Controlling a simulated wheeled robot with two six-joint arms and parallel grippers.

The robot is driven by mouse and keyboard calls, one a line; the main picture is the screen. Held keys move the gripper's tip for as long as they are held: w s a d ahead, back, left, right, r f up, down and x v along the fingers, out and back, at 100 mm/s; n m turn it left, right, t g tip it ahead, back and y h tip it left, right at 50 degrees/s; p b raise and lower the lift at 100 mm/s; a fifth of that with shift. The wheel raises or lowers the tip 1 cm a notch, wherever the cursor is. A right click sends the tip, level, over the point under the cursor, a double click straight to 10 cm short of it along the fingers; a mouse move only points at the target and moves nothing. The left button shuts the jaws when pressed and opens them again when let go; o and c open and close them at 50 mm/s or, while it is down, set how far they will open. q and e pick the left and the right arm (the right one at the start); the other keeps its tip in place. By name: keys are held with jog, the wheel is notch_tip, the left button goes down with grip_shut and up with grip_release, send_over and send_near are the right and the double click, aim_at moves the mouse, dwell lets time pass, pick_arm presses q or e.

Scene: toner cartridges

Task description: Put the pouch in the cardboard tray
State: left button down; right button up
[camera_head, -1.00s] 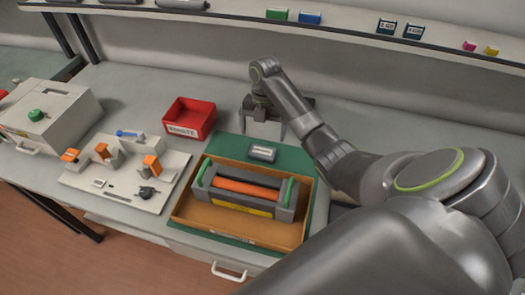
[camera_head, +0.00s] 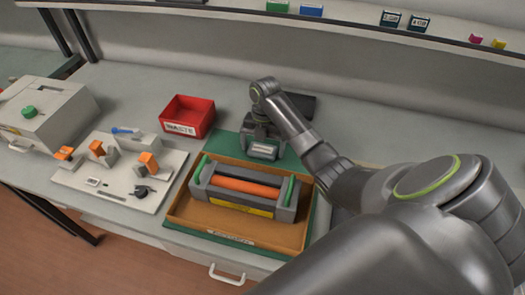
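A small grey labelled packet (camera_head: 263,151), probably the pouch, lies on the green mat behind the cardboard tray. My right gripper (camera_head: 263,148) is low over it and looks open, with one finger on each side. Contact between fingers and packet cannot be made out. The cardboard tray (camera_head: 198,217) is brown and shallow, at the front of the green mat (camera_head: 228,146). A grey toner cartridge with an orange roller (camera_head: 245,187) and green ends sits in it. My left gripper is not in view.
A red waste bin (camera_head: 188,117) stands left of the mat. A pale fixture board (camera_head: 118,178) with orange parts and a boxy machine (camera_head: 45,115) are farther left. A dark object (camera_head: 301,104) lies behind my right wrist. A shelf (camera_head: 340,25) runs along the back.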

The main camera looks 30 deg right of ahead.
jog(key=c, duration=0.8)
jog(key=shift+c, duration=0.2)
jog(key=shift+r, duration=0.15)
